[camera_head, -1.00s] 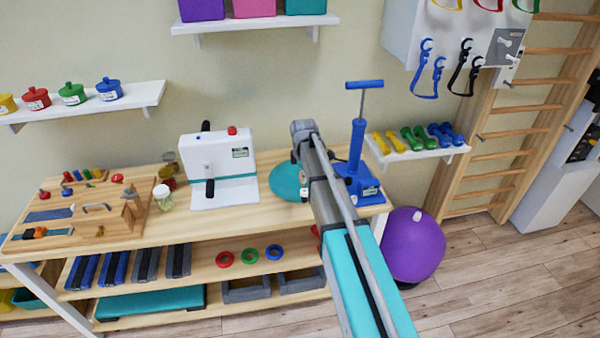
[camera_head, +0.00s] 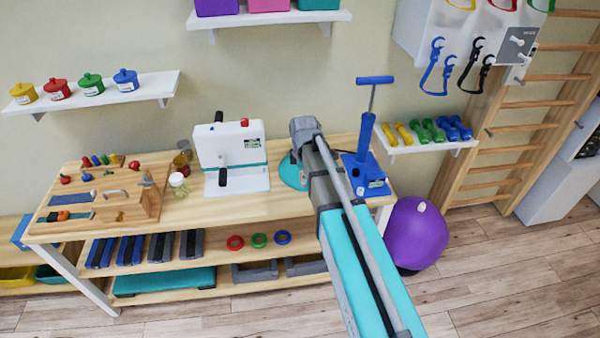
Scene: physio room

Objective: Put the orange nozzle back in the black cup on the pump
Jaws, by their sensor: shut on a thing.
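The blue pump (camera_head: 366,140) with its T-handle stands upright on its base at the right end of the wooden table. I cannot make out the black cup clearly; only small dark and pale details show on the pump's base (camera_head: 374,187). My teal and grey arm reaches up from the bottom right, its far joint just left of the pump in the picture. My gripper is hidden behind the arm, so its fingers and anything in them do not show. I cannot see the orange nozzle.
A white machine (camera_head: 232,157) stands mid-table, with a teal dome (camera_head: 292,172) partly behind my arm. A wooden activity board (camera_head: 100,200) is at the left. A dumbbell shelf (camera_head: 425,145) and a purple ball (camera_head: 416,233) are to the right.

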